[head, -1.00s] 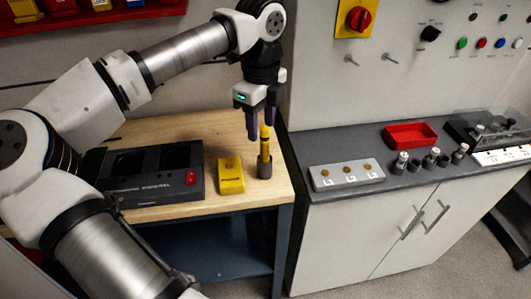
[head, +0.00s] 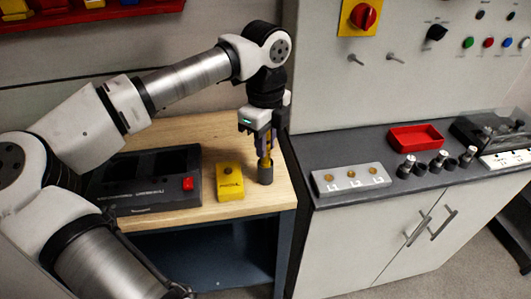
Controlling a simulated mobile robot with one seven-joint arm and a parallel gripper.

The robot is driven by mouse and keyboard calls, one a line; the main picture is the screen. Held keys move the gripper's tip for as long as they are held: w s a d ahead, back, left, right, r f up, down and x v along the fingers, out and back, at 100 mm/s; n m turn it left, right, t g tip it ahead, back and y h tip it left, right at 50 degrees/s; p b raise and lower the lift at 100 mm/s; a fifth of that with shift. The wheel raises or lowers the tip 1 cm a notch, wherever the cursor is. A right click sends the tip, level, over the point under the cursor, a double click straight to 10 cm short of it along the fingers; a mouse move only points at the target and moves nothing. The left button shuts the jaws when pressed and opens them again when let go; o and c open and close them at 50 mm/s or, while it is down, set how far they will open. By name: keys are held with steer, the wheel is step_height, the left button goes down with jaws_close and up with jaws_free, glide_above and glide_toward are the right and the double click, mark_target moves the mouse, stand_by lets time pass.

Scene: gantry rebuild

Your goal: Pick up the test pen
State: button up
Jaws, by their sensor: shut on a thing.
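The yellow test pen (head: 266,153) stands upright in a dark round holder (head: 265,174) near the right edge of the wooden bench. My gripper (head: 264,150) points down over it, with its fingers around the pen's upper part and shut on it. The fingers hide much of the pen. Its lower end is inside the holder.
A yellow block (head: 230,182) stands just left of the holder, and a black case with a red switch (head: 150,192) is further left. To the right, a grey counter (head: 300,165) holds a labelled terminal block (head: 350,180), a red tray (head: 415,136) and several small cylinders. A tall panel rises behind the counter.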

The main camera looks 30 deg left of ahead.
steer(key=shift+r, duration=0.1)
steer(key=shift+c, duration=0.2)
step_height(320, 180, up, 9)
steer(key=p, duration=0.4)
steer(key=shift+a+r+p, duration=0.15)
steer(key=shift+p, duration=0.2)
steer(key=shift+s+a+r+m, duration=0.15)
steer(key=shift+a+m, duration=0.15)
steer(key=s+a+m+b, duration=0.2)
steer(key=s+a+m, duration=0.1)
steer(key=a+m, duration=0.3)
steer(key=shift+n, duration=0.3)
steer(key=shift+s+a+f+b, duration=0.15)
steer(key=shift+f+b, duration=0.45)
steer(key=shift+f, duration=0.35)
steer(key=shift+a+f+b, duration=0.15)
steer(key=shift+f+b, duration=0.4)
steer(key=shift+f, duration=0.35)
steer(key=shift+s+a+f+b, duration=0.15)
steer(key=shift+f+b, duration=0.45)
steer(key=shift+f, duration=0.35)
steer(key=shift+w+f+b, duration=0.1)
steer(key=shift+f+b, duration=0.5)
steer(key=shift+b, duration=0.15)
steer(key=shift+r, duration=0.1)
step_height(320, 180, up, 7)
steer(key=p, duration=0.4)
